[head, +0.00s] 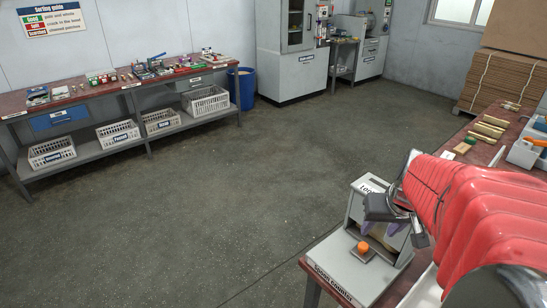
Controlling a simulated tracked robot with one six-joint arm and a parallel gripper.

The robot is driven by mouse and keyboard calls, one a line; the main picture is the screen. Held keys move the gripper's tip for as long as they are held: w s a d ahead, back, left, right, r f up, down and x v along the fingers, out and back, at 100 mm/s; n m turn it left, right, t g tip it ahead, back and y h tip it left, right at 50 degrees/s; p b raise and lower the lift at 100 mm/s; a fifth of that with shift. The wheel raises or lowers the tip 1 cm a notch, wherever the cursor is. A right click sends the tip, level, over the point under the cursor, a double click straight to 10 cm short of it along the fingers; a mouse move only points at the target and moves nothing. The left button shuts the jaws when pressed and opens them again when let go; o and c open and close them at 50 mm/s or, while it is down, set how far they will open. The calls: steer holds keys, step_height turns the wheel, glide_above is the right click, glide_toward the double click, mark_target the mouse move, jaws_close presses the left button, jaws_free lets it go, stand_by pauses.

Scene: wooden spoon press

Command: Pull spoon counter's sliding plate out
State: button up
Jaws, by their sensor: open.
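The spoon counter (360,203) is a light grey box-like device on the near table at the lower right, with a partly hidden label on top. My red arm and gripper hide the counter's right side. I cannot tell whether the gripper touches it.
A sorting bench (70,100) with baskets stands at the left. The floor (215,190) between is clear.

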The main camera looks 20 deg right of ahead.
mark_target(364, 246)
steer(key=shift+f, duration=0.1)
steer(key=shift+x, duration=6.8)
steer(key=shift+w, duration=0.1)
steer(key=shift+c, duration=0.4)
jaws_close()
